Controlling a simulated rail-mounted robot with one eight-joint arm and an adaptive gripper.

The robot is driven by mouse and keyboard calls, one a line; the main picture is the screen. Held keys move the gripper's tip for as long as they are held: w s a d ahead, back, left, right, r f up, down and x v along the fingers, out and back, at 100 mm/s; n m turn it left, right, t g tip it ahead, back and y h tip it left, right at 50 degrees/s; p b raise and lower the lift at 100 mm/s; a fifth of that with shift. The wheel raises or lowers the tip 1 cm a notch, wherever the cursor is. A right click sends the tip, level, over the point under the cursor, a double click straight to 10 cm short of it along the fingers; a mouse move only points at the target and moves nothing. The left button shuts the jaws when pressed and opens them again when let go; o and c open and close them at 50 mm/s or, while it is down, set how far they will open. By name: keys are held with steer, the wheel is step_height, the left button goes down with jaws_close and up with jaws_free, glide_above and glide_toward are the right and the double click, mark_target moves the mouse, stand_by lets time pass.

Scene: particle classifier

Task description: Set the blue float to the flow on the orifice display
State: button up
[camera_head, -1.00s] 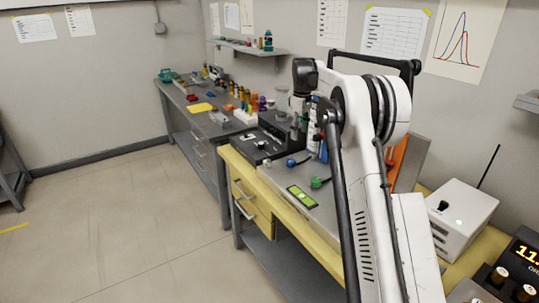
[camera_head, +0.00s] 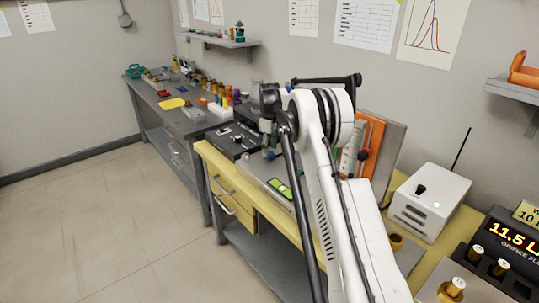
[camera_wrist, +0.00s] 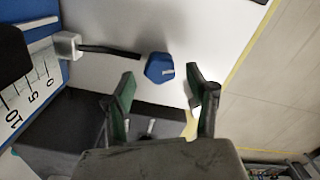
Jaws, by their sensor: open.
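The blue float's knob (camera_wrist: 160,67) is a blue faceted piece at the end of a dark rod in the wrist view. The rod runs left to a grey block (camera_wrist: 66,45) beside a printed scale (camera_wrist: 40,85), near its 0 mark. My gripper (camera_wrist: 161,76) is open, its two dark green fingers at either side of the knob, with no clear contact. In the head view my gripper (camera_head: 268,148) hangs over the bench, mostly hidden by the arm. The orifice display (camera_head: 512,240) shows 11.5 at the right; its unit is cut off.
A white box with an antenna (camera_head: 431,198) stands at the right. An orange panel (camera_head: 371,135) leans behind my arm. A dark device (camera_head: 232,141) and a green-screened device (camera_head: 280,188) are on the bench near the gripper.

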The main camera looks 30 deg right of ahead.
steer(key=shift+f, duration=1.5)
steer(key=c, duration=1.1)
steer(key=shift+c, duration=0.2)
